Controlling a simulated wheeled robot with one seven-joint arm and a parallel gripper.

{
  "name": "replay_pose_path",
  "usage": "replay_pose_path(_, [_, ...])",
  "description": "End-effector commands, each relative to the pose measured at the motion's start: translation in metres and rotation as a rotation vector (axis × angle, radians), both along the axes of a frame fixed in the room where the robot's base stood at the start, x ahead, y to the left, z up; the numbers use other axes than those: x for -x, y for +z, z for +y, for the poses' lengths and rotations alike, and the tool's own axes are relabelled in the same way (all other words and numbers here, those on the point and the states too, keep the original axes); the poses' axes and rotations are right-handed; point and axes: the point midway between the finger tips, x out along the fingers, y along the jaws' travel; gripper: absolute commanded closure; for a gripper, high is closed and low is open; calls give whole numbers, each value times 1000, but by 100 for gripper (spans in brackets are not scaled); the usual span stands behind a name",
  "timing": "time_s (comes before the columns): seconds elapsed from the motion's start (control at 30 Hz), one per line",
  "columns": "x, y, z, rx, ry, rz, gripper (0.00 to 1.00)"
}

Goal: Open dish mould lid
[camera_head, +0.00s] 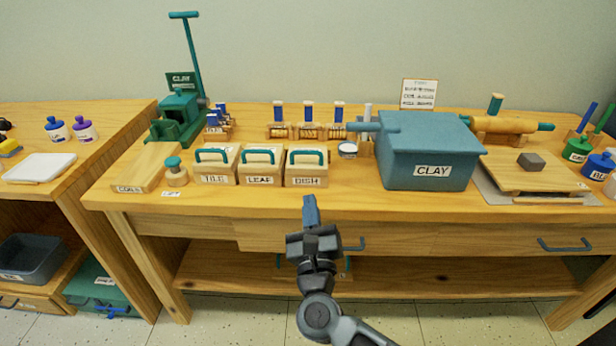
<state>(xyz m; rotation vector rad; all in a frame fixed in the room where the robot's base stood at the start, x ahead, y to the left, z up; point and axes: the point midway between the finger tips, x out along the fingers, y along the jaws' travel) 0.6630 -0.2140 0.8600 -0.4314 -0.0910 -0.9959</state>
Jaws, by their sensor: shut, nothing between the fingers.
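The dish mould (305,180) is a small wooden box with a white label reading DISH, near the front edge of the table. Its lid (306,158) is pale with a teal arched handle and is down on the box. The leaf mould (260,180) and the tile mould (216,181) stand to its left in the same row, lids also down. My gripper (310,200) is shut and empty. It appears just in front of the table edge, below the dish mould in the picture and apart from it.
A large blue CLAY bin (432,152) stands right of the dish mould, with a small round jar (347,150) between. A wooden stamp (175,172) and a teal press (180,112) are to the left.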

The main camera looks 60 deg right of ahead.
Motion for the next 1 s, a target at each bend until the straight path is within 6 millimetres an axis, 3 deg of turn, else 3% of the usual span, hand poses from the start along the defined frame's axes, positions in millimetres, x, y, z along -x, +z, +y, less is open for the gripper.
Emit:
replay_pose_path(0.1, [-19,-13,-17,-146,-34,-154,100])
replay_pose_path(0.23, [-27,-18,-26,-224,-54,-237,100])
replay_pose_path(0.37, [-31,-16,-34,-238,-59,-253,100])
replay_pose_path(0.8, [-62,-1,-95,-236,-57,-250,100])
replay_pose_path(1.0, [-70,1,-111,-235,-56,-248,100])
